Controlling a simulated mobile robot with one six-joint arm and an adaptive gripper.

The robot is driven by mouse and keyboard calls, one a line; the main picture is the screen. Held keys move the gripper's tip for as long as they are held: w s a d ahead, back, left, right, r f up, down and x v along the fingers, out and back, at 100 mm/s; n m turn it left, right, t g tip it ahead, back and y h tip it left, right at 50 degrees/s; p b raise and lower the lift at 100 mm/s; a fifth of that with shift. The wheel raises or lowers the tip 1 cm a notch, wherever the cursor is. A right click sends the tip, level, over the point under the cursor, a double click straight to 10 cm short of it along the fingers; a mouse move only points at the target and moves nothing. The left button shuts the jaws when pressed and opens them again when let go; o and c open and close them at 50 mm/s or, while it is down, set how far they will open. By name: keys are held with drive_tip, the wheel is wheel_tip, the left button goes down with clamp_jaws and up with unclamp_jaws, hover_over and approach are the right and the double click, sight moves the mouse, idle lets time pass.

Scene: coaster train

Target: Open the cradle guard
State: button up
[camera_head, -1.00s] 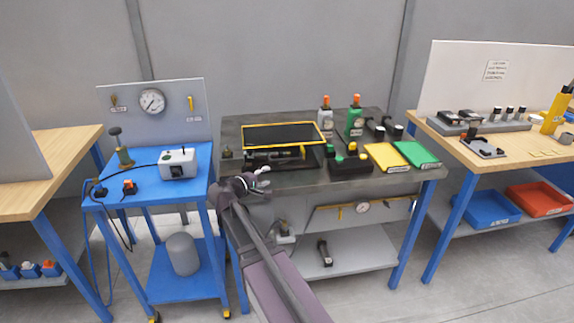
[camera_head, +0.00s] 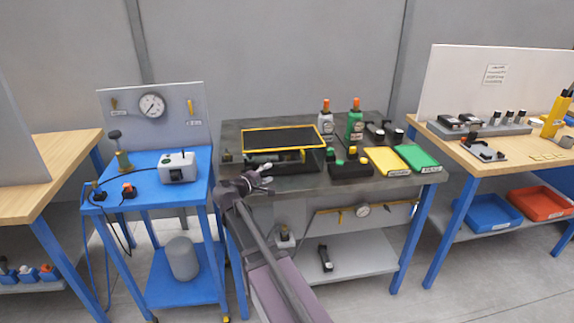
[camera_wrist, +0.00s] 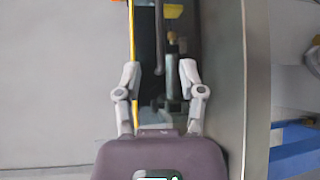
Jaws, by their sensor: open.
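The cradle guard (camera_head: 284,130) is a dark panel with a yellow frame on the dark grey workbench. It looks lowered over a black cradle (camera_head: 257,169), whose parts show below its front edge. In the wrist view a yellow frame edge (camera_wrist: 133,35) runs up beside the left finger, with dark cradle parts to its right. My gripper (camera_head: 268,178) is open and empty at the bench's front edge, just in front of the guard's left part. The wrist view shows its fingers (camera_wrist: 160,85) spread apart. I cannot tell whether a finger touches the guard.
A black box with green and yellow buttons (camera_head: 350,169) stands right of the guard. Yellow (camera_head: 388,161) and green (camera_head: 417,157) trays lie farther right. Two bottles (camera_head: 355,124) stand behind. A blue cart (camera_head: 140,190) with a grey box (camera_head: 178,168) is at left.

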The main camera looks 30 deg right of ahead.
sight(287, 163)
drive_tip(key=b+x, duration=0.1)
drive_tip(key=x, duration=1)
drive_tip(key=shift+w+d+b, duration=0.1)
drive_tip(key=shift+b, duration=0.2)
drive_tip(key=shift+c, duration=0.2)
clamp_jaws()
